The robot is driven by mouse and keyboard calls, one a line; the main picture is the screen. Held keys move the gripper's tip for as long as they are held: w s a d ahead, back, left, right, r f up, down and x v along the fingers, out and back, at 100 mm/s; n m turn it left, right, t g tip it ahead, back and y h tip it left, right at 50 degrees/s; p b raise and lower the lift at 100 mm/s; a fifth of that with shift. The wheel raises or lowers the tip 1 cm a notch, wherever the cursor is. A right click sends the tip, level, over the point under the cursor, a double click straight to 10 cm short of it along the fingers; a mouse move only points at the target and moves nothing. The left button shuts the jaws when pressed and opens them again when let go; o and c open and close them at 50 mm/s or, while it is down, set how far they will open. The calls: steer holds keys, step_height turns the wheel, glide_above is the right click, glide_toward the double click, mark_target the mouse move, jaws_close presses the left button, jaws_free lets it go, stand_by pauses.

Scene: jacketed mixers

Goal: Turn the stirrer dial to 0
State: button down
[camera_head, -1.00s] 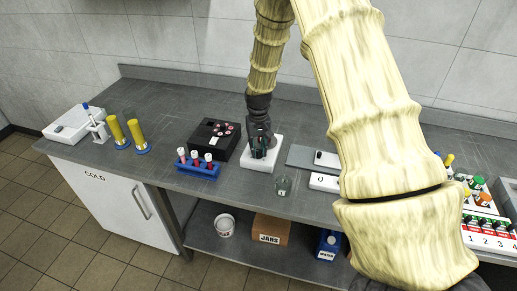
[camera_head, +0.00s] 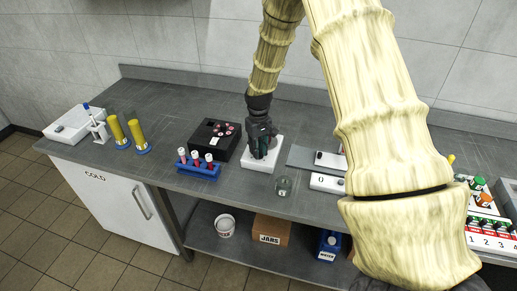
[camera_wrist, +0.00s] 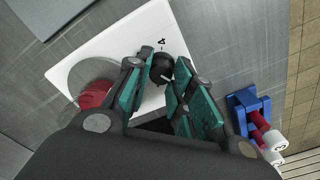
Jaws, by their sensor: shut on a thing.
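The white stirrer (camera_head: 250,166) stands on the grey bench, with my gripper (camera_head: 262,152) reaching down over it. In the wrist view, the stirrer (camera_wrist: 115,45) has a round grey plate and a black dial (camera_wrist: 161,66). A "4" is printed beside the dial. A pale mark shows on the dial, but I cannot read its setting. My gripper's green-padded fingers (camera_wrist: 160,82) are on either side of the dial, shut on it. In the head view my gripper hides the dial. A red object (camera_wrist: 97,93) shows over the grey plate, partly behind a finger.
A blue rack (camera_head: 199,170) with red-filled tubes and a black box (camera_head: 205,145) stand just left of the stirrer. A small glass beaker (camera_head: 283,187) is at its front right. Free bench lies behind the stirrer.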

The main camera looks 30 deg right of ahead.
steer(key=shift+r, duration=0.1)
steer(key=c, duration=1.2)
jaws_free()
steer(key=shift+c, duration=0.2)
step_height(320, 180, up, 12)
